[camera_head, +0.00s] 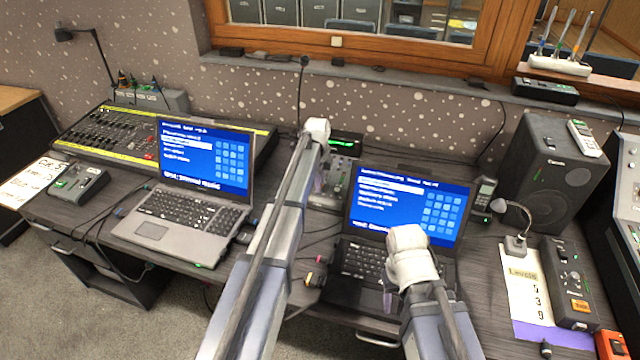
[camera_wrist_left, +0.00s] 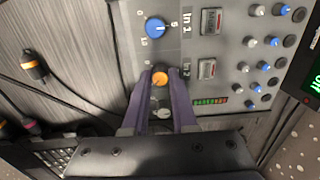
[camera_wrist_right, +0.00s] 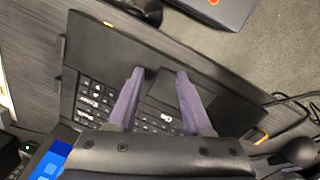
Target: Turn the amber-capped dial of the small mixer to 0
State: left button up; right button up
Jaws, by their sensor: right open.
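The small mixer (camera_head: 331,186) stands between the two laptops, partly hidden by my left arm. In the left wrist view its grey panel (camera_wrist_left: 187,60) shows the amber-capped dial (camera_wrist_left: 160,78), below a blue-capped dial (camera_wrist_left: 156,28) with a printed scale. The amber dial's own scale and pointer are mostly hidden by the fingers. My left gripper (camera_wrist_left: 160,72) has its purple fingers on both sides of the amber cap, apparently closed on it. My right gripper (camera_wrist_right: 159,72) is open and empty above the black laptop's keyboard (camera_wrist_right: 160,112).
A grey laptop (camera_head: 180,215) is left of the mixer and a black laptop (camera_head: 345,285) right of it. A large fader desk (camera_head: 85,145) stands behind at left. A speaker (camera_head: 545,175), small lamp (camera_head: 515,243) and levels sheet (camera_head: 520,290) are at right. Cable plugs (camera_wrist_left: 34,68) lie beside the mixer.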

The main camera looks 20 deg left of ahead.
pick_arm(q)
grip_shut()
jog(key=shift+n, duration=0.3)
